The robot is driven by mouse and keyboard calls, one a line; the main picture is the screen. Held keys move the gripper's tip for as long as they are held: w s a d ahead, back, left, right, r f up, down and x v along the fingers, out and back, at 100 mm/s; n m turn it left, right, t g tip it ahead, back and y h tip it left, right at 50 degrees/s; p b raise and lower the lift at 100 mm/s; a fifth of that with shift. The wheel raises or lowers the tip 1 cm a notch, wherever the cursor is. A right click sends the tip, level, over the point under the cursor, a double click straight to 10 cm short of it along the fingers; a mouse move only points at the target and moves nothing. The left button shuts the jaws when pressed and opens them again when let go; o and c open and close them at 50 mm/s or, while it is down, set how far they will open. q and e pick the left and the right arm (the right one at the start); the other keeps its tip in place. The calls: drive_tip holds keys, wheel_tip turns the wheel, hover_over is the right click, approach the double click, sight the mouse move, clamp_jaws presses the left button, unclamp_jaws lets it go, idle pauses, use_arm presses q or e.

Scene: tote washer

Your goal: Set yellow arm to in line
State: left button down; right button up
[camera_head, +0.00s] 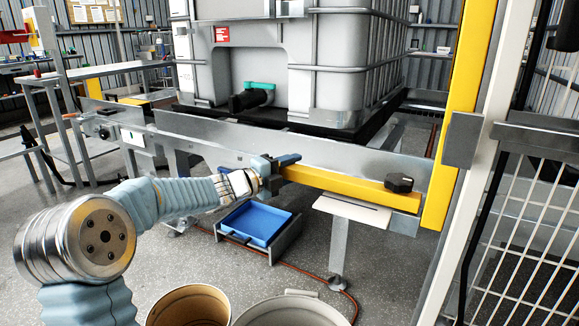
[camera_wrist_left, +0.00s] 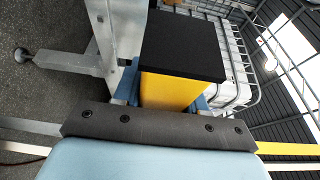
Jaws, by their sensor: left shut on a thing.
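The yellow arm (camera_head: 345,184) is a long bar lying roughly level in front of the grey rail. A black knob (camera_head: 398,183) sits on its right end. My left gripper (camera_head: 277,168) is shut on the yellow arm's left end, with dark blue fingers on it. In the left wrist view, the yellow arm (camera_wrist_left: 165,92) shows end-on with a black face, between the blue fingers of my left gripper (camera_wrist_left: 165,101). The fingers partly hide the gripped end. My right gripper is not in view.
A white caged tank (camera_head: 290,65) with a green-handled valve stands behind the rail (camera_head: 190,127). A yellow post (camera_head: 462,120) and a mesh fence (camera_head: 530,220) stand at right. A blue tray (camera_head: 258,224) and two round bins (camera_head: 190,300) are below.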

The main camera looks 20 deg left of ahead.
use_arm(q)
drive_tip(key=c, duration=0.7)
unclamp_jaws()
drive_tip(key=shift+s+a, duration=0.1)
drive_tip(key=v, duration=1.3)
drive_tip(key=shift+s+a+f+b, duration=0.1)
drive_tip(key=shift+s+b, duration=0.2)
